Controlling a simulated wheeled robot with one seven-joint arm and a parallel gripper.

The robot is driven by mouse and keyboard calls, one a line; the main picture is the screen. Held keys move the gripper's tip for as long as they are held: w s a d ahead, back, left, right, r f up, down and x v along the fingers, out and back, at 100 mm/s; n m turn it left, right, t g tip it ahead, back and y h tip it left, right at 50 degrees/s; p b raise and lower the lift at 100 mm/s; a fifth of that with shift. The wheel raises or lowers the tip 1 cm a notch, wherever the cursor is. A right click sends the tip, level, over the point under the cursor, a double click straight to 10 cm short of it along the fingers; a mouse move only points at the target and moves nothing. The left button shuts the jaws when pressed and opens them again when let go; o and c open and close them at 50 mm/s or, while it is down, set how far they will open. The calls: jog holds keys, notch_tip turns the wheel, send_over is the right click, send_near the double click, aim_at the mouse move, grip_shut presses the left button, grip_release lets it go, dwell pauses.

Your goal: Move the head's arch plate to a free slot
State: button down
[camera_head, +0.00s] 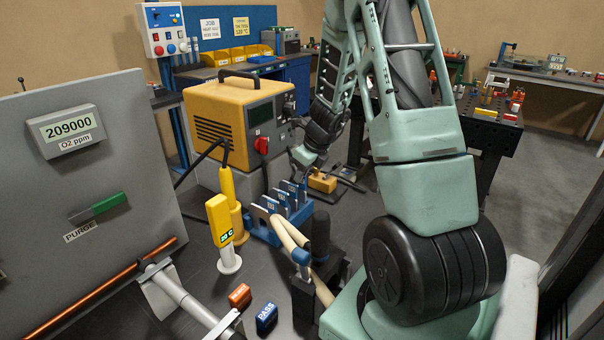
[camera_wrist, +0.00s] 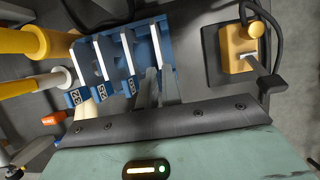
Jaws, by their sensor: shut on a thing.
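A blue rack (camera_head: 262,236) stands on the dark bench, with upright plates in its slots and blue number tags on its near side. In the wrist view the rack (camera_wrist: 143,53) shows several pale plate edges. My gripper (camera_head: 302,172) is at the rack's far end in the head view. In the wrist view its fingers (camera_wrist: 160,88) are closed around the rightmost plate (camera_wrist: 163,48), which stands at the rack's right end. The fingers hide its lower part, and I cannot tell how deep it sits.
A yellow welding power box (camera_head: 220,112) stands behind the rack. A yellow handheld meter (camera_head: 220,218) stands left of it. Orange (camera_head: 240,296) and blue PASS (camera_head: 266,317) blocks lie in front. A grey panel (camera_head: 80,195) and copper tube (camera_head: 100,288) fill the left.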

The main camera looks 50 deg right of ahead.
jog(key=shift+f, duration=0.15)
jog(key=c, duration=1.5)
grip_release()
jog(key=shift+f, duration=0.1)
jog(key=p+v, duration=0.2)
jog(key=v, duration=1.5)
jog(key=shift+r, duration=0.3)
